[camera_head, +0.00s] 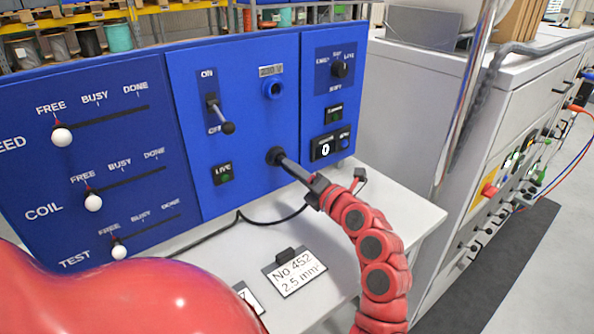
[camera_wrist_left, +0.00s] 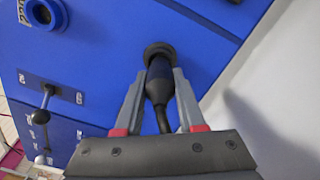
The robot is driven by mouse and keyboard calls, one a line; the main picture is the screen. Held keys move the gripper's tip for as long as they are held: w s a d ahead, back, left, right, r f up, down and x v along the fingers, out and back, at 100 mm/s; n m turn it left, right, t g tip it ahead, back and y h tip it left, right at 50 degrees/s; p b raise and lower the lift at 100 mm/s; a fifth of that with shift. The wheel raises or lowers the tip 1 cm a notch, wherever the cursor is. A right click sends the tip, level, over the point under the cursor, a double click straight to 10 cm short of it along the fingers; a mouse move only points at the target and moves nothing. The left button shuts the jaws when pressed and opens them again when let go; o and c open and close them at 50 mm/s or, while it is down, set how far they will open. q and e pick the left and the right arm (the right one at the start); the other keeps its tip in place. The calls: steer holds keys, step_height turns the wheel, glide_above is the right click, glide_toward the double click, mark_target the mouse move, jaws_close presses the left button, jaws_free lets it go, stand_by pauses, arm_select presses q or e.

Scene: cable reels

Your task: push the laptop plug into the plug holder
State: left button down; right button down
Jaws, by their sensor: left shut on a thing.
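The black laptop plug (camera_wrist_left: 159,82) is between the two grey fingers of my left gripper (camera_wrist_left: 160,76), which is shut on it. Its front end meets a round black ring (camera_wrist_left: 158,50) on the blue panel, which looks like the plug holder. The plug points into the ring; how deep it sits is hidden. In the head view the left gripper (camera_head: 296,170) reaches the panel's lower right, with the plug (camera_head: 289,165) at the black ring (camera_head: 275,155). The cable leaves the plug's back between the fingers. My right gripper is not in view.
The blue panel (camera_head: 240,130) carries a blue round socket (camera_head: 273,88) above the ring, a lever switch (camera_head: 220,115), a rotary knob (camera_head: 339,69) and sliders. A label card (camera_head: 295,272) lies on the white table (camera_head: 405,215). A grey cabinet (camera_head: 410,110) stands to the right.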

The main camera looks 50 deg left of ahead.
arm_select(q)
steer(key=shift+a, duration=0.8)
steer(key=shift+c, duration=2.1)
jaws_free()
steer(key=shift+w, duration=0.1)
steer(key=shift+d+f, duration=0.1)
steer(key=shift+d, duration=0.3)
steer(key=s+d+b, duration=0.1)
steer(key=d+b, duration=0.4)
steer(key=d, duration=1.1)
steer(key=shift+s+d, duration=0.25)
steer(key=shift+s, duration=0.05)
